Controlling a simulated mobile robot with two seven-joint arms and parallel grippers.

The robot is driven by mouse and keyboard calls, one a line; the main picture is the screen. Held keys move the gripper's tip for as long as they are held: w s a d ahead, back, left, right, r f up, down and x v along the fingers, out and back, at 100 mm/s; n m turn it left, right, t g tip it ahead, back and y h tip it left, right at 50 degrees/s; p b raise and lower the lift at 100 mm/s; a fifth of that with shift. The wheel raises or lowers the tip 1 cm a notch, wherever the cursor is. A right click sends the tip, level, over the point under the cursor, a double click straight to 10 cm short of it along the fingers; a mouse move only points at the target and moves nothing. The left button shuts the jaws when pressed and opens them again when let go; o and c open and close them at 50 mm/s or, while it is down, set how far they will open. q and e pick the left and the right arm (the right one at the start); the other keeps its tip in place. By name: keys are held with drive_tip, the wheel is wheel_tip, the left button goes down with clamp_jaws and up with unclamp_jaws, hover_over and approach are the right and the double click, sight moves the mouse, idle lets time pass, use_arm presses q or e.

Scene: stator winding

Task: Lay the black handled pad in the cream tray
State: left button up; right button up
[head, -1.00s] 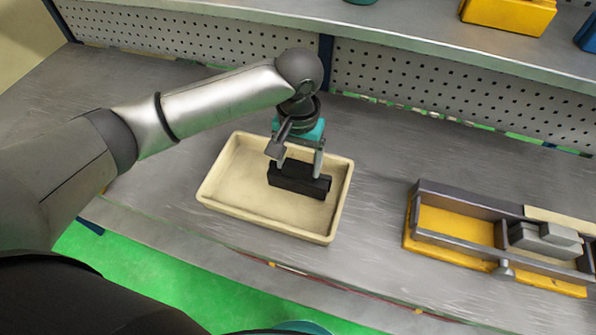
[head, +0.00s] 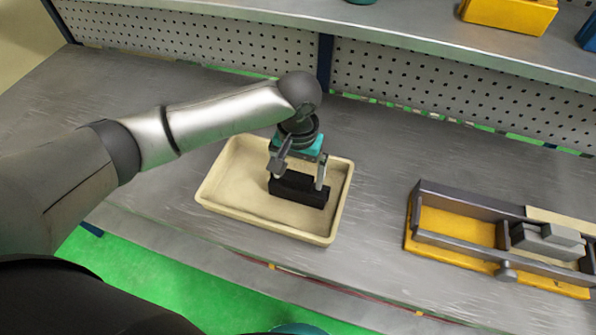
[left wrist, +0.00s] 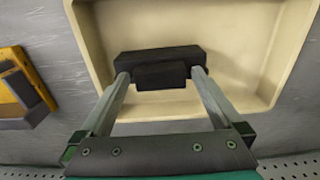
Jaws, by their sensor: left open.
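The black handled pad (head: 298,190) is in the cream tray (head: 218,205), toward the tray's right part in the head view. In the left wrist view the pad (left wrist: 160,57) lies across the tray (left wrist: 235,25), with its block-like handle (left wrist: 161,76) facing me. My left gripper (head: 297,178) is over the pad, pointing down. Its two fingers are open and stand one at each side of the handle in the left wrist view (left wrist: 160,76). My right gripper is not in view.
A yellow fixture with metal rails (head: 455,225) and grey blocks (head: 545,240) stands to the right of the tray. A perforated panel (head: 430,95) and a shelf (head: 400,35) are behind. The bench between tray and fixture is clear.

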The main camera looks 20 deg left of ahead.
use_arm(q)
drive_tip(key=shift+r, duration=0.1)
wheel_tip(320, 180, up, 12)
drive_tip(key=p, duration=0.2)
idle(0.4)
